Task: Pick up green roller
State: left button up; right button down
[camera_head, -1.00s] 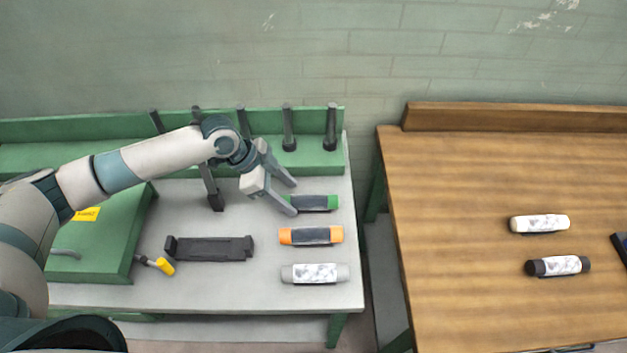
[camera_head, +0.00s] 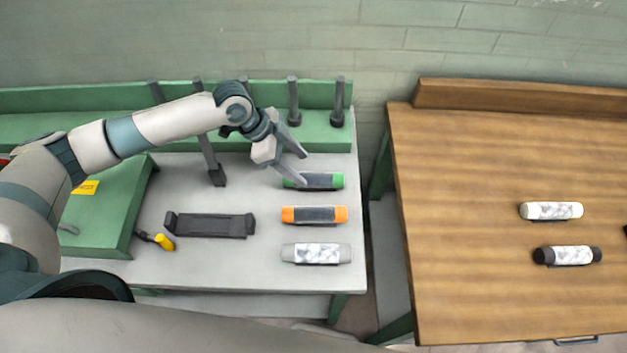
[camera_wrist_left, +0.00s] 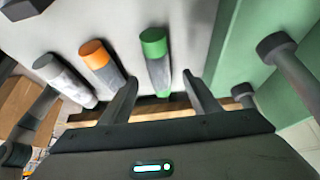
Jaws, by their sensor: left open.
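The green roller (camera_head: 318,181), green at its ends with a dark grey middle, lies on the grey table at the back of a column of rollers. My left gripper (camera_head: 298,169) is open over its left end; the fingers hide part of that end. In the left wrist view the green roller (camera_wrist_left: 157,62) appears between the two open fingers, its green end pointing away. I cannot tell whether a finger touches it. My right gripper is not in view.
An orange roller (camera_head: 314,215) and a grey-white roller (camera_head: 316,253) lie in front. A dark holder (camera_head: 210,224), yellow-handled tool (camera_head: 164,242) and green box (camera_head: 105,215) are to the left. Upright posts (camera_head: 293,102) stand behind. A wooden table (camera_head: 470,220) with two rollers is at right.

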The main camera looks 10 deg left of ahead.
aim_at(310, 175)
pick_arm(q)
jog(key=shift+d+f, duration=0.1)
jog(key=shift+f, duration=0.05)
jog(key=b+x, duration=0.4)
jog(key=x, duration=0.1)
jog(key=shift+d+b, duration=0.15)
jog(key=shift+b, duration=0.25)
jog(key=shift+s, duration=0.1)
dwell(0.4)
jog(key=c, duration=1.2)
